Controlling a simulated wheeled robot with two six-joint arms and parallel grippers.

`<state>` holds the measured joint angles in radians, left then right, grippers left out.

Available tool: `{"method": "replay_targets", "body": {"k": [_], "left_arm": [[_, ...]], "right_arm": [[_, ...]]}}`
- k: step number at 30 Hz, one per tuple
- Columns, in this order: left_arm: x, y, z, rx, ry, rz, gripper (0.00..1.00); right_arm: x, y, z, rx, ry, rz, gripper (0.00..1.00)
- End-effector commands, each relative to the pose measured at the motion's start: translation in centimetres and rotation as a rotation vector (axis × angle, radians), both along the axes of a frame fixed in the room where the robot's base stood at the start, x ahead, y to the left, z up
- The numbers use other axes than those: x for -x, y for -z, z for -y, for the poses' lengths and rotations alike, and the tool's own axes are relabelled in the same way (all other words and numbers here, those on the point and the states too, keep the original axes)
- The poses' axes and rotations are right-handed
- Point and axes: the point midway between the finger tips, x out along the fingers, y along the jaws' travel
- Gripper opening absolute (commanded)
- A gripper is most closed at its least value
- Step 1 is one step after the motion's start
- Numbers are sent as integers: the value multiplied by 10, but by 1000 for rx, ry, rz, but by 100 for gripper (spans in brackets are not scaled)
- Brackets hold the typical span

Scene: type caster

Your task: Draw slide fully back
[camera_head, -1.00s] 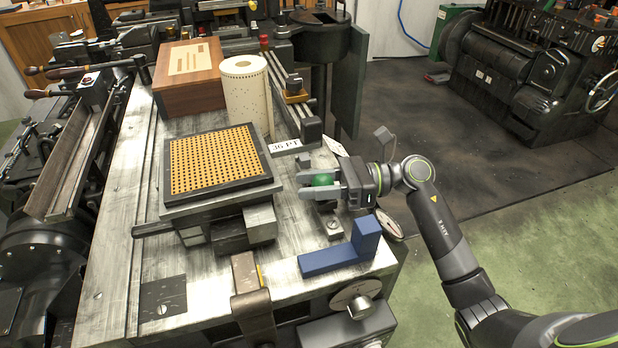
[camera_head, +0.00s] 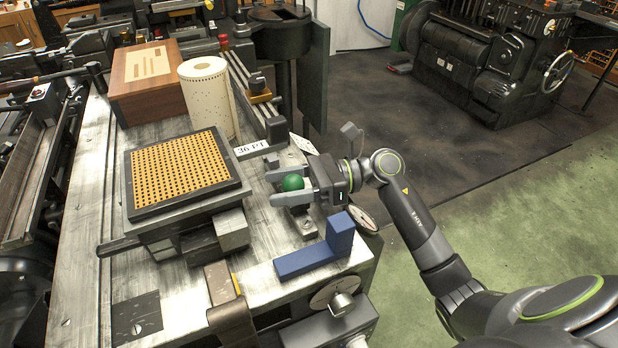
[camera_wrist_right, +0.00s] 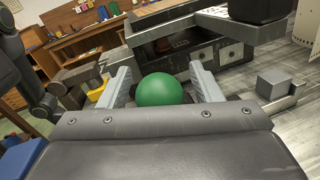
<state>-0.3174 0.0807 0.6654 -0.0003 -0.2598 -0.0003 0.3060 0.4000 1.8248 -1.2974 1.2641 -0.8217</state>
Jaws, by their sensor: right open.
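A green ball knob (camera_head: 292,183) sits near the right edge of the metal machine table. My right gripper (camera_head: 280,188) is open, with one finger on each side of the knob. The right wrist view shows the green knob (camera_wrist_right: 159,91) between the two grey fingers, with gaps on both sides. The knob's mount and the slide under it are mostly hidden by the gripper; a metal block with a bolt (camera_head: 307,226) shows just below. My left gripper is not in view.
A dark-framed matrix case (camera_head: 152,213) stands left of the gripper. A blue L-shaped block (camera_head: 312,262) lies close in front. A "36 PT" label (camera_head: 252,149), a perforated paper roll (camera_head: 207,110) and a wooden box (camera_head: 133,98) are behind.

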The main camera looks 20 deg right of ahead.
Motion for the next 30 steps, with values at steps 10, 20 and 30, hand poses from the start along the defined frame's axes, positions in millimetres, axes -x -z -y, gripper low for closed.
{"method": "replay_targets", "body": {"k": [10,20,30], "left_arm": [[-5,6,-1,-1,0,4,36],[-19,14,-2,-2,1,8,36],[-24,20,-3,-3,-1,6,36]], "right_arm": [[4,3,27,5,2,-1,59],[13,3,84,6,3,-2,59],[23,3,144,4,3,-3,59]]}}
